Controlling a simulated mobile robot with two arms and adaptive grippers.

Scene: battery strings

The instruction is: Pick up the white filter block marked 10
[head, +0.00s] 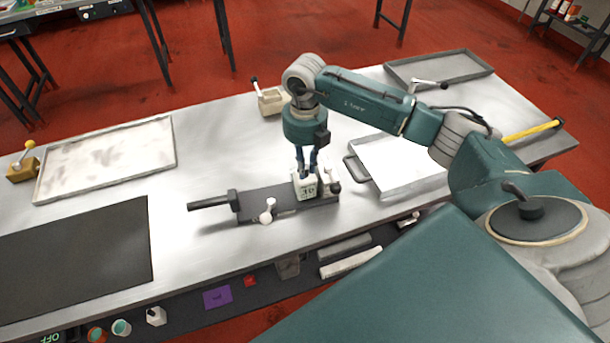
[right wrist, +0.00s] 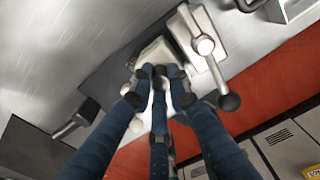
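The white filter block (head: 306,190) marked 10 is upright at the right end of a dark grey fixture (head: 285,199) on the metal table. My right gripper (head: 307,168) reaches down from above, with its blue fingers at the top of the block. In the right wrist view the fingertips (right wrist: 160,73) come close together over the pale block (right wrist: 157,52) and hide part of it. Whether they are shut on it I cannot tell. My left gripper is not in view.
The fixture has a dark handle (head: 208,202) to its left and a small pale lever (head: 268,210) in front. A grey-white tray (head: 397,188) is close on the right. A shallow tray (head: 50,190) and dark mat (head: 148,240) are left. A beige block with lever (head: 271,103) stands behind.

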